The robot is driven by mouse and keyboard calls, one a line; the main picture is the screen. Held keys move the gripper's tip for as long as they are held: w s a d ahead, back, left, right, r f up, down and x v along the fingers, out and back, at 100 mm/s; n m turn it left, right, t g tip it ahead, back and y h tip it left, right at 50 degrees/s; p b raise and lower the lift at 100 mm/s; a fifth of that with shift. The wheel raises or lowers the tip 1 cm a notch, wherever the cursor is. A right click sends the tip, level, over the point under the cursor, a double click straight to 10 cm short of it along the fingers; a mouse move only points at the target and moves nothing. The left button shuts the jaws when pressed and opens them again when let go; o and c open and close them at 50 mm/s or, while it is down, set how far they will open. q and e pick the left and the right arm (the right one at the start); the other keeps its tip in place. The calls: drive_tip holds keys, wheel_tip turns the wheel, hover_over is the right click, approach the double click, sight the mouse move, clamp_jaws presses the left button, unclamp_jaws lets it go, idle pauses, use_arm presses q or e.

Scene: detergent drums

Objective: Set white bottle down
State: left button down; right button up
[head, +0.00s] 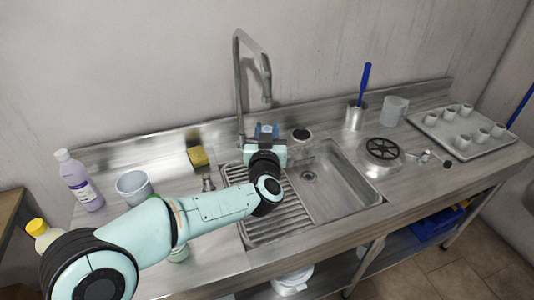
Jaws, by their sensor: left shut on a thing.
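My left arm reaches in from the lower left across the counter. My left gripper (267,136) is over the back of the ribbed drainboard, close to the faucet, and points away from me. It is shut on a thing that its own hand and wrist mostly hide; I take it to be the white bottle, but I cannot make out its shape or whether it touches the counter. A pale bottle with a yellow cap (38,227) stands at the far left, partly behind my arm. My right gripper is out of view.
The steel sink basin (345,185) is right of the drainboard (272,228). The faucet (238,90) rises behind. A purple bottle (80,182), grey bucket (133,186) and yellow sponge (198,156) are at left. A tray (430,130) of several cups is at right.

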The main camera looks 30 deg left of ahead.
use_arm(q)
drive_tip(key=shift+w+f+b, duration=0.1)
drive_tip(key=shift+f+b, duration=0.35)
drive_tip(key=shift+f, duration=1.95)
drive_tip(key=shift+f+b, duration=0.4)
drive_tip(key=c, duration=0.8)
unclamp_jaws()
drive_tip(key=r+v, duration=0.1)
drive_tip(key=v, duration=1.1)
